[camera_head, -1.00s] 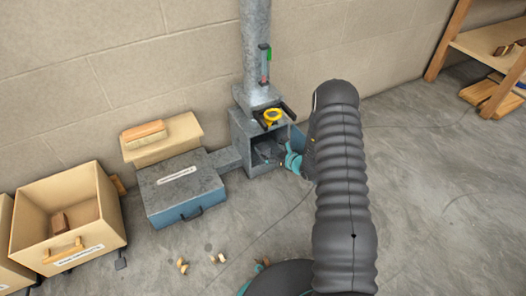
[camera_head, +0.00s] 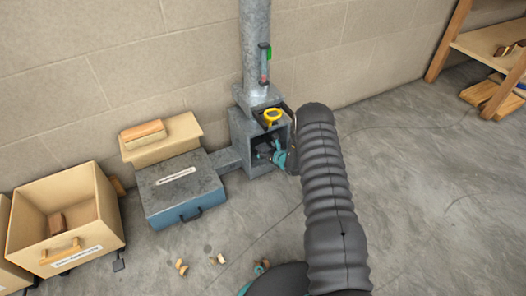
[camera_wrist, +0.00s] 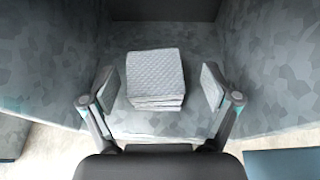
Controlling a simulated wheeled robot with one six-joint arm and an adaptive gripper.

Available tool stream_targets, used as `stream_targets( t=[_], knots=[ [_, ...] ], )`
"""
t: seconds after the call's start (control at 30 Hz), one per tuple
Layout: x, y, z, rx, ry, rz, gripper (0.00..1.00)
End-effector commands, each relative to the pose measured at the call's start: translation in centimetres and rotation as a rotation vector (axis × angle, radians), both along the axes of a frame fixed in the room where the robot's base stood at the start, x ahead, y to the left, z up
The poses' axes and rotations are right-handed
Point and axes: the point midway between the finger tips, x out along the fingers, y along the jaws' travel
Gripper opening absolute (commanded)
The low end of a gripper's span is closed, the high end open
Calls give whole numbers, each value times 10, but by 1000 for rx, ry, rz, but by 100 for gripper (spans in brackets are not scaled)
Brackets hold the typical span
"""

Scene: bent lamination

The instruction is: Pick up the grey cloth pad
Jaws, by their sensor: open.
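The grey cloth pad (camera_wrist: 155,76) is a square, quilted, stacked block. In the wrist view it lies on the floor of a grey metal compartment (camera_wrist: 200,125), between my two open fingers and a little ahead of them. My gripper (camera_wrist: 157,88) is open and empty, with clear gaps to the pad on both sides. In the head view my gripper (camera_head: 268,154) reaches into the open front of the metal box (camera_head: 243,126) under the pipe. The pad cannot be made out there.
Compartment walls rise close on both sides of my fingers. A yellow ring (camera_head: 272,116) sits on the box top. A blue-grey case (camera_head: 180,190) and a wooden bin (camera_head: 85,245) stand to the left. Small wood scraps (camera_head: 181,267) lie on the floor.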

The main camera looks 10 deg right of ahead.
Motion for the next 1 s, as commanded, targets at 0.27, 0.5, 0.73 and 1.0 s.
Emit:
stream_targets(
  t=[0.27,0.5,0.73,1.0],
  knots=[
    [29,17,-14,-1,-1,2,88],
    [33,19,-15,0,0,1,88],
    [33,19,-14,0,0,1,50],
    [33,18,-14,-1,-1,2,44]
  ],
)
